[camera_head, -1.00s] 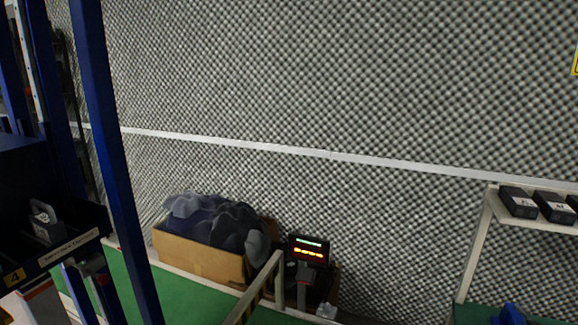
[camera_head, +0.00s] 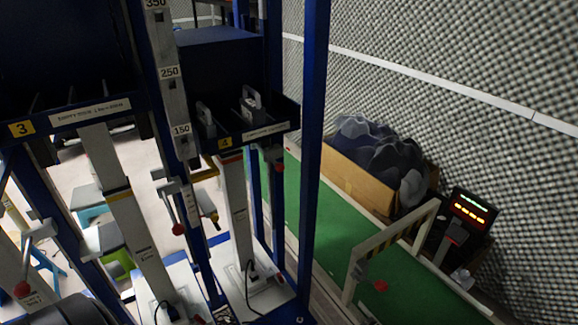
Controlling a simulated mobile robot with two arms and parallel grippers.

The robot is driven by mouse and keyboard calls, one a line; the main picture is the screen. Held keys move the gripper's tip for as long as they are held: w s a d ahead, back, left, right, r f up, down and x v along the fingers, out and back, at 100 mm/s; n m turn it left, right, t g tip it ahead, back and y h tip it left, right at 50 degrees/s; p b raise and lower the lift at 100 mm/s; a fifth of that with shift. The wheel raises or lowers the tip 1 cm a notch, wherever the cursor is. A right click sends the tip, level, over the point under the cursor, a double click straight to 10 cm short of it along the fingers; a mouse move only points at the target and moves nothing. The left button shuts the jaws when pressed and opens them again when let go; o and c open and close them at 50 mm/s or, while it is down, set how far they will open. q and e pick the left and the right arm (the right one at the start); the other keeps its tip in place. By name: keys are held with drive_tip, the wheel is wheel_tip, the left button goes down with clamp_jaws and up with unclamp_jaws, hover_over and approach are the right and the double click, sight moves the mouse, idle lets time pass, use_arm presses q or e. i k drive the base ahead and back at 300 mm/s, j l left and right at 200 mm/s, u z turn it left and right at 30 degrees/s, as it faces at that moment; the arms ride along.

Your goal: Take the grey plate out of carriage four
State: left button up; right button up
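Carriage four (camera_head: 262,133) is a dark tray with a yellow "4" tag and a white label on its front, mounted on the blue-framed rack left of centre. Two grey upright pieces stand in it: one toward the right (camera_head: 252,104) with a handle-like top, and one at its left end (camera_head: 205,118). I cannot tell which of them is the grey plate; their lower parts are hidden by the tray's front. Neither of my grippers is in view.
A blue upright (camera_head: 313,130) stands just right of carriage four. A cardboard box of grey foam (camera_head: 360,175), a beige rail frame (camera_head: 392,245) and a lit display (camera_head: 471,210) are at the right.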

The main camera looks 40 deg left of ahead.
sight(208, 128)
drive_tip(key=u, duration=1.6)
drive_tip(key=k+l+z, duration=0.15)
drive_tip(key=l, duration=0.3)
drive_tip(key=i, duration=0.05)
